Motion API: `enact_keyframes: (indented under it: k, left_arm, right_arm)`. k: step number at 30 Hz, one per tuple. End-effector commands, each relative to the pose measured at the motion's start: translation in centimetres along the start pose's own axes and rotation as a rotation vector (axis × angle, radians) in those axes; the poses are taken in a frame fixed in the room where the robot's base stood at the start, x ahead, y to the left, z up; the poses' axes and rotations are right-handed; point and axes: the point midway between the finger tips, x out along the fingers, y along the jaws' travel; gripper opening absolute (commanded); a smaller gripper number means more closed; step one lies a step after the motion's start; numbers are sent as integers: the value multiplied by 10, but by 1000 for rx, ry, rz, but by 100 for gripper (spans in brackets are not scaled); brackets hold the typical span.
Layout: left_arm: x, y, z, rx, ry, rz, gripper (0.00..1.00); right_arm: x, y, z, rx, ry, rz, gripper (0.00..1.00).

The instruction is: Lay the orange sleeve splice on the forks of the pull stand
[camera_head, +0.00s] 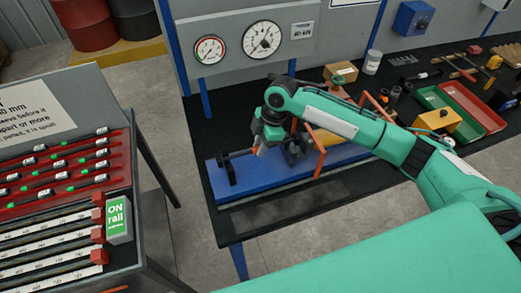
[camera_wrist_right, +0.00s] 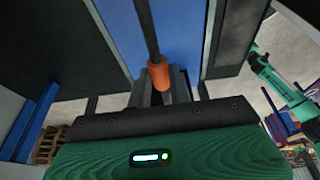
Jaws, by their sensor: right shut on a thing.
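The orange sleeve splice (camera_wrist_right: 158,74) shows in the right wrist view, with a dark bar (camera_wrist_right: 147,28) running out from it. My right gripper (camera_wrist_right: 160,92) is shut on the splice. In the head view the right gripper (camera_head: 266,142) is over the blue pull stand (camera_head: 250,184), and the dark bar (camera_head: 241,153) reaches left toward a black fork (camera_head: 224,172). I cannot tell whether the bar touches that fork. The gripper and arm hide much of the splice and part of the stand. My left gripper is not in view.
A rack (camera_head: 66,178) with several bars and a green "ON rail" sign (camera_head: 118,219) stands at left. An orange frame (camera_head: 321,158) rises from the stand close to my right arm. Gauges (camera_head: 262,39) hang behind. Red (camera_head: 474,106) and green trays lie at right.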

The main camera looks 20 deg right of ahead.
Motion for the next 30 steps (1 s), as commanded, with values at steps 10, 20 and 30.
enact_keyframes:
  k: [10, 20, 30]
  left_arm:
    - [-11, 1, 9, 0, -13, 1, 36]
    - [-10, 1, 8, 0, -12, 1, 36]
    - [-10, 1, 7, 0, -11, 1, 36]
  right_arm:
    - [32, 0, 10, 0, 0, 1, 0]
    - [35, 0, 11, 0, -1, -1, 40]
    - [32, 0, 11, 0, -1, 0, 42]
